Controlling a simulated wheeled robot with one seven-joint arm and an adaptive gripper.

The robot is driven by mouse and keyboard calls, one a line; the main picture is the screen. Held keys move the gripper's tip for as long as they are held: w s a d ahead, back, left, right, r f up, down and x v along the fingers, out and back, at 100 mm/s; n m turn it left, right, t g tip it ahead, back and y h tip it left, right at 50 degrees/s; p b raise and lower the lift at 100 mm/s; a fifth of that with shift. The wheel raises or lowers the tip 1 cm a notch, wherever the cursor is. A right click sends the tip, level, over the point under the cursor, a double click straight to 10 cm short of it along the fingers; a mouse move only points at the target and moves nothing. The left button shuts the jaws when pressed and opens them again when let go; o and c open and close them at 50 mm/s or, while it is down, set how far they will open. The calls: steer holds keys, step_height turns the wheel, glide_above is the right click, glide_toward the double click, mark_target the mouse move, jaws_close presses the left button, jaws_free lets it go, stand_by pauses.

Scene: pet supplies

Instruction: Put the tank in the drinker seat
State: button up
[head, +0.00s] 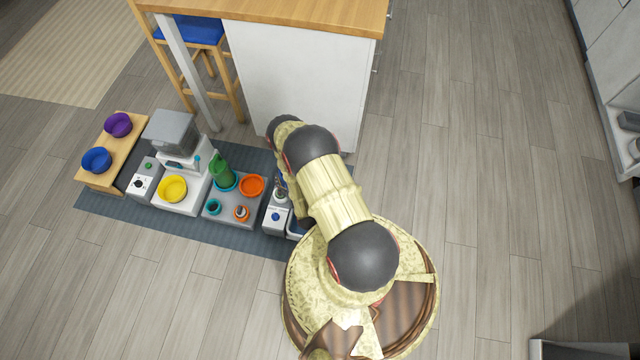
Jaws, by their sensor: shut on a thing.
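A green translucent tank-like vessel (221,171) stands upright at a large teal ring (226,187) on a grey stand (228,207). A large orange ring or bowl (251,187) is to its right. I cannot tell which part is the drinker seat. My arm reaches up and left, with its end bent down right of the stand. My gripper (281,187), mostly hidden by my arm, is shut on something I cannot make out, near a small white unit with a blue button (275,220). The gripper is apart from the green vessel.
Left of the stand are a white feeder with a grey hopper (171,133), a yellow bowl (173,189) and a green-button unit (143,181). A wooden bench (98,182) holds purple and blue bowls. A white counter (290,75) stands behind.

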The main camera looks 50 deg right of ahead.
steer(key=s+d+f+b, duration=0.3)
steer(key=d+f+b, duration=0.1)
steer(key=d+f, duration=0.2)
steer(key=s+d+f+b, duration=0.3)
steer(key=d+f+b, duration=0.1)
steer(key=d+f, duration=0.3)
steer(key=shift+f, duration=0.15)
steer(key=shift+s+f, duration=0.1)
steer(key=o, duration=1.8)
steer(key=shift+a, duration=0.1)
